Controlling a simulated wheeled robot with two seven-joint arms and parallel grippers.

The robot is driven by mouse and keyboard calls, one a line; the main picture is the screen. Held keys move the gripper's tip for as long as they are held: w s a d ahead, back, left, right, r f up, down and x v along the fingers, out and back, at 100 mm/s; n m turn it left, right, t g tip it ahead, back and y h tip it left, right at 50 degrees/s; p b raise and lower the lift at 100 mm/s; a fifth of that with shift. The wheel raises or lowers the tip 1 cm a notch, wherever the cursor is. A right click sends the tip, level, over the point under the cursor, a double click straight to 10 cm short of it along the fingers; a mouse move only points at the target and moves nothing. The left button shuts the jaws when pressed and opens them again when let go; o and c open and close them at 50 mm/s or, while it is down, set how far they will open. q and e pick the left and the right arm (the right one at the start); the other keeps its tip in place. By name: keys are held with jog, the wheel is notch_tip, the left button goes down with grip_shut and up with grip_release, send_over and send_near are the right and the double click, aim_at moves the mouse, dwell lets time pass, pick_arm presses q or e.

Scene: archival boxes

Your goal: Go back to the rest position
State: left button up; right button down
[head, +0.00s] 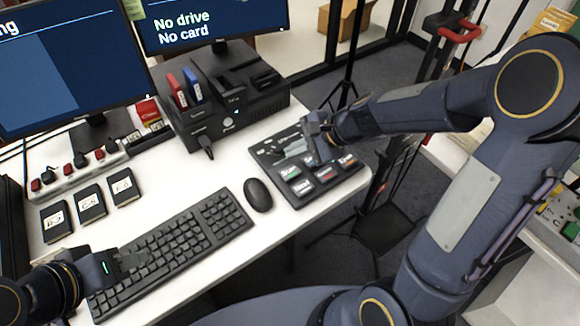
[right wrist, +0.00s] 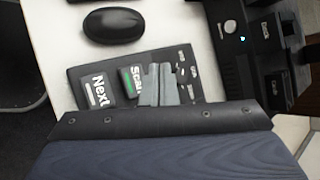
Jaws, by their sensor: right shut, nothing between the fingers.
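My right gripper (head: 294,147) is shut and empty. Its arm reaches in from the right, and its grey fingers are over the dark button panel (head: 336,181) at the desk's right edge. In the right wrist view the shut fingers (right wrist: 157,84) show against the panel (right wrist: 82,75), beside keys marked "Scan" and "Next". I cannot tell whether they touch it. My left gripper (head: 122,262) is at the lower left, over the left end of the keyboard (head: 190,240). Its fingers are dark and I cannot make out their opening.
A black mouse (head: 258,194) lies between keyboard and panel. A black drive dock (head: 225,100) with red and blue cartridges stands behind. Monitors (head: 75,65) and several labelled black drives (head: 90,204) are on the left. A tripod stand (head: 350,55) is beyond the desk.

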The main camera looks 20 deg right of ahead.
dwell(0.7)
jog(key=s+d+r+n+p, duration=0.25)
jog(key=s+r+n, duration=0.35)
jog(key=s+r, duration=0.4)
jog(key=s+d+r+n+h+p, duration=0.1)
jog(key=s+d+n+h, duration=0.1)
jog(key=s, duration=0.3)
jog(key=s+d+r+n+t+h+p, duration=0.1)
jog(key=s+d+n+h, duration=0.1)
jog(key=s+n, duration=0.3)
jog(key=shift+s, duration=0.8)
